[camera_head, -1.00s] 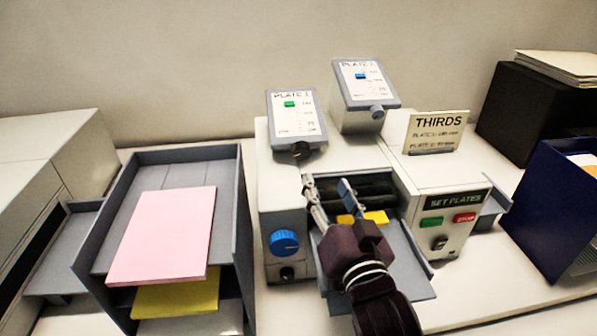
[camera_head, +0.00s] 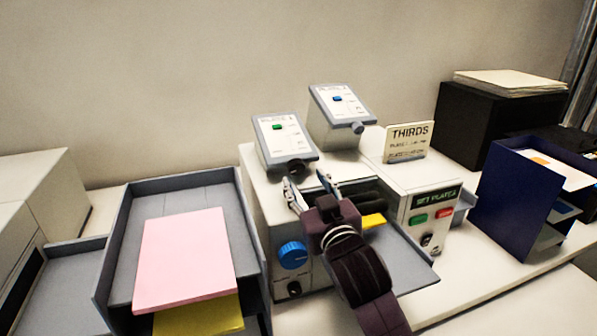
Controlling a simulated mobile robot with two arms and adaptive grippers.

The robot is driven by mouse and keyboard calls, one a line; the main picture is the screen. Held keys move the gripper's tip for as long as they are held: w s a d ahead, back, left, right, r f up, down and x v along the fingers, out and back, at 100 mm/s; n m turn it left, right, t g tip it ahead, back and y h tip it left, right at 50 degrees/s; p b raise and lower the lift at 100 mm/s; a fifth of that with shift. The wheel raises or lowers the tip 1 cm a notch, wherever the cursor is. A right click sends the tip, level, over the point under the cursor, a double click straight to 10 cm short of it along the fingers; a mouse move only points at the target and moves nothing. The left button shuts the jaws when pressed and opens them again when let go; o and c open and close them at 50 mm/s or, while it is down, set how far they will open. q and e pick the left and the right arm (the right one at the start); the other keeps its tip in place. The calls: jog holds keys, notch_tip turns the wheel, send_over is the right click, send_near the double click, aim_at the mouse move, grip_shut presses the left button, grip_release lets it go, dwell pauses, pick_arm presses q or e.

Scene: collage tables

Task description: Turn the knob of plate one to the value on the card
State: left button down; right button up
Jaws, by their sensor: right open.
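The plate one panel (camera_head: 281,137) is a tilted grey-framed box with a green marker, on top of the white machine. Its dark knob (camera_head: 296,167) sits at the panel's lower front edge. The plate two panel (camera_head: 337,108) with a blue marker stands behind it to the right. The card (camera_head: 408,142), headed THIRDS, stands on the machine; its smaller lines are too blurred to read surely. My right gripper (camera_head: 308,184) is open and empty, its fingertips just below the plate one knob and pointing toward it. I cannot tell whether they touch it. My left gripper is not in view.
The machine has a blue dial (camera_head: 292,255) on its front and a SET PLATES panel (camera_head: 432,213) with green and red buttons. A grey tray (camera_head: 112,262) with pink and yellow paper stands left. A navy rack (camera_head: 500,205) and a black box (camera_head: 470,125) stand right.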

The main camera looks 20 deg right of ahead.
aim_at(297, 170)
jog(key=w+p, duration=0.1)
jog(key=w, duration=0.2)
jog(key=shift+w+a+r, duration=0.15)
jog(key=shift+w, duration=0.05)
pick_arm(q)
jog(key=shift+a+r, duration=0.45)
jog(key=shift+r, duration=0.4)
pick_arm(e)
jog(key=shift+w, duration=0.6)
jog(key=shift+c, duration=0.2)
jog(key=c, duration=1.1)
jog(key=shift+m+y+p, duration=0.5)
jog(key=shift+m+p, duration=0.1)
jog(key=shift+p, duration=0.1)
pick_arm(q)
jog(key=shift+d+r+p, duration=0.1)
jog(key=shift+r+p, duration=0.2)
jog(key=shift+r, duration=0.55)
pick_arm(e)
jog(key=shift+m+y, duration=0.5)
jog(key=shift+m, duration=0.1)
jog(key=o, duration=1.1)
jog(key=shift+o, duration=0.2)
